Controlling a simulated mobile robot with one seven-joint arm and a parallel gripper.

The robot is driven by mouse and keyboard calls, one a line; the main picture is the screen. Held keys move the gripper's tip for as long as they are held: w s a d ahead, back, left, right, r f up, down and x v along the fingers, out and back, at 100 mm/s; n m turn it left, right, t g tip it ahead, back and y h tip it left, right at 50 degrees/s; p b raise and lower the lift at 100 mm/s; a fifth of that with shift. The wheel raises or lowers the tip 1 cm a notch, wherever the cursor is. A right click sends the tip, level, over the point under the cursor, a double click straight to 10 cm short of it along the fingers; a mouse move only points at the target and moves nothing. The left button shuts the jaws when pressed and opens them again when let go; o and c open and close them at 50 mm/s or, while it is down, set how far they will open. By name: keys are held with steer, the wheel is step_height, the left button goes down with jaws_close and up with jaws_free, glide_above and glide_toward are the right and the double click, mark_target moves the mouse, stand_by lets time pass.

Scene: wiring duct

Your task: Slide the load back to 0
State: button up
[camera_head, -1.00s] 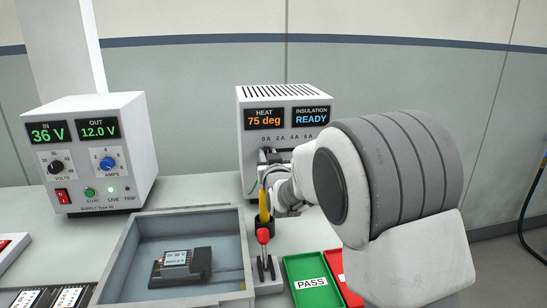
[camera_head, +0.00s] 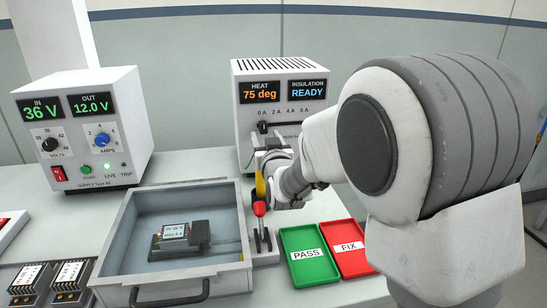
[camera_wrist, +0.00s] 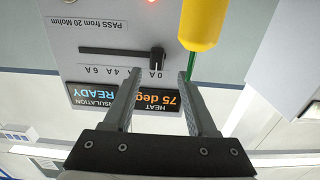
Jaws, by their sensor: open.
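The load slider is a black knob (camera_head: 263,127) at the left end of its slot, by the 0A mark on the white load box (camera_head: 285,92). In the upside-down wrist view the knob (camera_wrist: 157,59) stands at the right end of the dark slot, in line with the 0 A label. My gripper (camera_wrist: 161,73) is open and empty, its fingers apart on either side of the knob in the picture, with no contact visible. In the head view my gripper (camera_head: 263,150) is just below the slider, partly hidden by my wrist.
A yellow-handled tool (camera_wrist: 201,24) is close by my right finger in the wrist view. A red-knobbed lever (camera_head: 260,209) stands below my gripper. An open grey drawer (camera_head: 178,275) holds a module (camera_head: 180,238). Green PASS (camera_head: 308,270) and red FIX (camera_head: 350,262) trays lie right. The supply (camera_head: 80,125) is left.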

steer(key=v, duration=1.1)
steer(key=shift+s, duration=0.3)
steer(key=shift+d, duration=0.1)
steer(key=s+d+f+m+g+h, duration=0.25)
steer(key=s+d+g, duration=0.35)
steer(key=s+d, duration=0.55)
steer(key=s+d+f+m+g+h, duration=0.1)
steer(key=s+d+g+h, duration=0.2)
steer(key=s+d+g, duration=0.8)
steer(key=s+a+r+t+p, duration=0.1)
steer(key=r+t+p, duration=0.1)
steer(key=r+p, duration=0.6)
steer(key=s+a+r+t+p, duration=0.2)
steer(key=r+t+p, duration=0.1)
steer(key=r+p, duration=0.5)
steer(key=shift+s+a+r+p, duration=0.15)
steer(key=shift+r+p, duration=0.05)
steer(key=shift+p, duration=0.1)
steer(key=shift+y, duration=0.25)
